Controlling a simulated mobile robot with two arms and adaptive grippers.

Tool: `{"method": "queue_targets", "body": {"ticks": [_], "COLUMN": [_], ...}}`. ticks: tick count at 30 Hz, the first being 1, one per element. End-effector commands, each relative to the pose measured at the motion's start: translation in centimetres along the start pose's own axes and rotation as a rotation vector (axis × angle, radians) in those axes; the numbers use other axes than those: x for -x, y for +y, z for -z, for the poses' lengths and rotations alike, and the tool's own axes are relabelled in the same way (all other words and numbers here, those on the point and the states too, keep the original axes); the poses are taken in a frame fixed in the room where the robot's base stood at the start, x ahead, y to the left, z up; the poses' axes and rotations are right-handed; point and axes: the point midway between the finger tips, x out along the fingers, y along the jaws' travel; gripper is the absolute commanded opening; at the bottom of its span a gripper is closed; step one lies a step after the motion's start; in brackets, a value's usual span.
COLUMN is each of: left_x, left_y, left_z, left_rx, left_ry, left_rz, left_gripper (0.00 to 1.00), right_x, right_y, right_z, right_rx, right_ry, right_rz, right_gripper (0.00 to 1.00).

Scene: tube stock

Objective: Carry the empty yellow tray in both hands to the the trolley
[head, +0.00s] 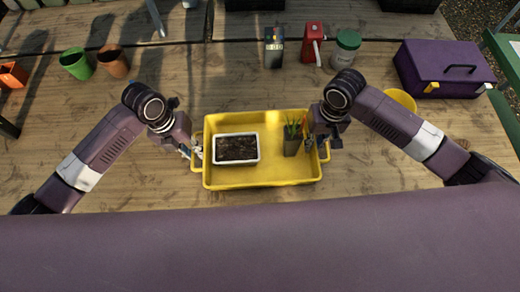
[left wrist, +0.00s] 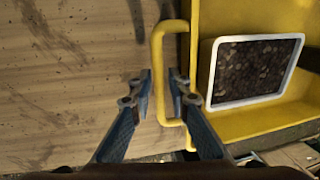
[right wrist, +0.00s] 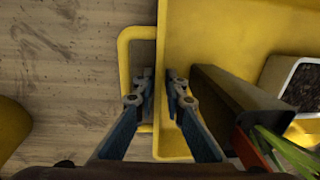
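The yellow tray (head: 270,180) lies on the wooden table and is not empty. It holds a white planter of dark soil (head: 237,149) on the left and a dark pot with a green plant (head: 292,140) on the right. My left gripper (head: 192,152) is at the left handle (left wrist: 157,75), its fingers (left wrist: 160,85) apart on either side of the bar. My right gripper (head: 325,140) is at the right end, beside the plant pot. In the right wrist view its fingers (right wrist: 160,85) are apart over the tray's edge, inboard of the handle's outer bar (right wrist: 123,85). No trolley is clearly identifiable.
A purple toolbox (head: 435,72), yellow pot (head: 401,100), lidded jar (head: 345,48), red device (head: 312,42) and dark device (head: 274,48) stand behind. Green and terracotta pots (head: 77,65) are back left. A green frame (head: 505,60) is at the right edge, only partly in view.

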Motion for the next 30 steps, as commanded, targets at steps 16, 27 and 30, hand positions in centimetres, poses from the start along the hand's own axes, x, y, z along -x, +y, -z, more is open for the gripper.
{"method": "queue_targets", "body": {"ticks": [16,27,30], "left_x": [0.04,0.41,0.89], "left_y": [0.01,-0.08,-0.16], "left_z": [-0.01,-0.09,-0.09], "left_rx": [0.0,0.0,0.0], "left_ry": [0.0,-0.003,-0.003], "left_rz": [0.0,0.001,0.001], "left_gripper": [0.0,0.0,0.0], "right_x": [0.03,0.4,0.88], "right_y": [0.0,-0.05,-0.08], "right_z": [-0.01,0.06,0.06], "right_rx": [0.0,0.001,0.001], "right_ry": [0.0,0.002,0.002], "right_rz": [0.0,0.001,0.001], "right_gripper": [0.0,0.0,0.0]}}
